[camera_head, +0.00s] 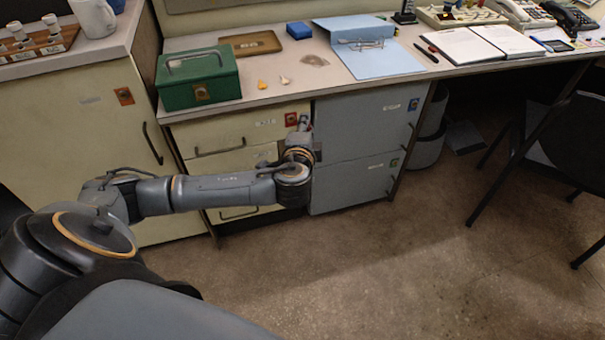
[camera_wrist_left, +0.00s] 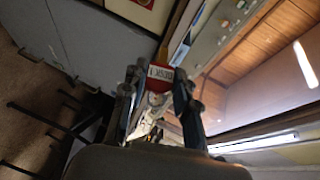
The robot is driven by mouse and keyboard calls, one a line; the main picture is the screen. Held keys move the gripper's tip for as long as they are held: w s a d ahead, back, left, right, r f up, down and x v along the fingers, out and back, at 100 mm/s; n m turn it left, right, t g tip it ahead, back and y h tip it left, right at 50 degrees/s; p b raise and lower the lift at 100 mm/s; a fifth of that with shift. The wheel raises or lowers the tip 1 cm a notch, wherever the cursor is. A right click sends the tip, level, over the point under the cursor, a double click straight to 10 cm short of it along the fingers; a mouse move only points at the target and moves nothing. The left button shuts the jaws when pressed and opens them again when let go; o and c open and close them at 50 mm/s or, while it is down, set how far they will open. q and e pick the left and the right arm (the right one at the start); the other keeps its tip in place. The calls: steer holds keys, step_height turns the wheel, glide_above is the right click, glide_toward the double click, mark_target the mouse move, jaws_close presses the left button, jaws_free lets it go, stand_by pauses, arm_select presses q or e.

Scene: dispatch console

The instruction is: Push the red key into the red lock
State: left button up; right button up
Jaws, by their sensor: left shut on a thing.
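My left gripper (camera_head: 303,132) is at the front of the desk drawers, close to a red lock plate (camera_head: 291,119) on the upper cream drawer. In the left wrist view the left gripper (camera_wrist_left: 158,88) is shut on the red key, whose red head with a white label (camera_wrist_left: 160,72) shows between the fingers. A red plate, probably the lock (camera_wrist_left: 146,3), shows at the top edge of the wrist view, beyond the key. I cannot tell whether the key touches the lock. My right gripper is in neither view.
A green cash box (camera_head: 198,78), a brown tray (camera_head: 250,43) and a blue binder (camera_head: 385,60) are on the desk. Grey cabinet doors (camera_head: 360,125) are right of the drawers. A black chair (camera_head: 565,140) stands at the right. The floor (camera_head: 370,265) in front is clear.

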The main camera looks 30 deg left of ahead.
mark_target(290, 117)
arm_select(q)
step_height(290, 117, down, 9)
steer(key=m+t+h+b, duration=0.1)
steer(key=m+t+b, duration=0.2)
steer(key=b, duration=0.2)
steer(key=w+a+b, duration=0.3)
steer(key=w+a, duration=0.2)
steer(key=a, duration=0.2)
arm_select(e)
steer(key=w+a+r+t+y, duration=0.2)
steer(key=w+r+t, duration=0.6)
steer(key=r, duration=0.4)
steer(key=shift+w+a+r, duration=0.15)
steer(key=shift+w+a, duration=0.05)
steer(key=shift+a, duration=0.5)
arm_select(q)
steer(key=shift+w+a+r, duration=0.1)
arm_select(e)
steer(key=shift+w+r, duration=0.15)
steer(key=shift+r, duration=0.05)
arm_select(q)
steer(key=shift+w+a, duration=0.15)
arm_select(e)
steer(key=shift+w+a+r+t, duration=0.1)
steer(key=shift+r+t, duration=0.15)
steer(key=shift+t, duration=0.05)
